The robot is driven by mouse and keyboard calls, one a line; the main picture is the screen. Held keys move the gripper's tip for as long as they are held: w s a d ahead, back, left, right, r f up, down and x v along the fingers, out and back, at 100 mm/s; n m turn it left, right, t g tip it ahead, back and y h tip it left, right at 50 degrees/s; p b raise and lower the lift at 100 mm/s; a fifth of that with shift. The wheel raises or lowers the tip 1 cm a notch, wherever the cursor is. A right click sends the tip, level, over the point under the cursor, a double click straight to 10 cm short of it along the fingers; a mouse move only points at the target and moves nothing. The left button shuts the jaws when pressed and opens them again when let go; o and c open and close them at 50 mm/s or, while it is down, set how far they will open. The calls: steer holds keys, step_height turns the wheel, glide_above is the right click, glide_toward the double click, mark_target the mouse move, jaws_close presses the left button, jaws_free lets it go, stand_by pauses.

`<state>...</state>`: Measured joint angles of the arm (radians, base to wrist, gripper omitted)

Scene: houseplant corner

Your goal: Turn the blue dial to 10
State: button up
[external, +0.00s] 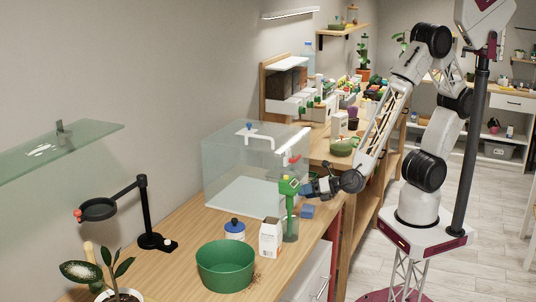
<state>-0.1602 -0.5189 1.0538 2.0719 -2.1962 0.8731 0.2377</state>
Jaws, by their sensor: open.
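I cannot make out a blue dial with numbers in the external view. A small blue part (249,126) sits at the top of the clear case (228,178), beside a white handle; it is too small to tell whether it is a dial. A blue block (308,211) lies on the bench right of the green-headed tool (289,188). My gripper (314,188) is open, low over the bench at the right of the case, close to the green head. Its fingers are small and dark, and I cannot tell whether they touch anything.
A green pot (226,266), a blue-lidded jar (235,229) and a white carton (270,239) stand in front of the case. A black magnifier stand (146,215) and a potted plant (117,285) are at the left. Bare bench (193,225) lies between the stand and jar.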

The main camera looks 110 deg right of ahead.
steer(key=shift+s+a, duration=0.1)
steer(key=shift+v, duration=3.75)
steer(key=s+d+r+m+g+h, duration=0.1)
steer(key=s+d+r+m+g, duration=0.7)
steer(key=s+r+m, duration=0.4)
steer(key=s+a+r+m+g+y, duration=0.1)
steer(key=s+a+r+m+y, duration=0.5)
steer(key=r+m+y, duration=0.2)
steer(key=shift+s+m+y, duration=0.3)
steer(key=shift+s+m, duration=0.05)
steer(key=shift+m, duration=0.65)
